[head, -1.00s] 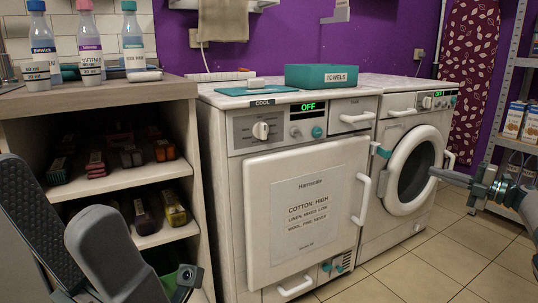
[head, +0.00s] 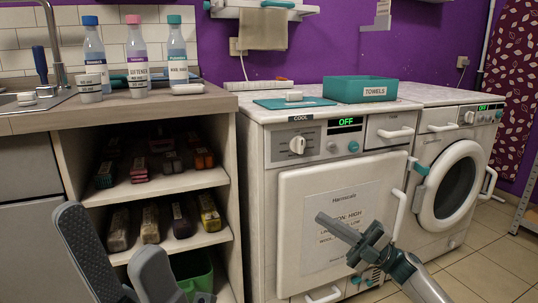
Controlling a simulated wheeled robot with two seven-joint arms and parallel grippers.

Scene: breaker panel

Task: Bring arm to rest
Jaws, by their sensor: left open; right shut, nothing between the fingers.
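My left gripper (head: 110,235) shows large at the lower left, its two grey fingers apart and empty, in front of the open shelf unit. My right gripper (head: 330,226) comes in from the lower right. Its fingers are together with nothing between them, and it covers part of the paper sign on the dryer door in the picture. I cannot tell how far it is from the door.
The dryer (head: 290,240) reads OFF; a teal TOWELS box (head: 360,90) is on top. A washer (head: 455,185) stands to its right. The counter (head: 200,103) holds several bottles and cups. Shelves (head: 160,185) below hold several small items.

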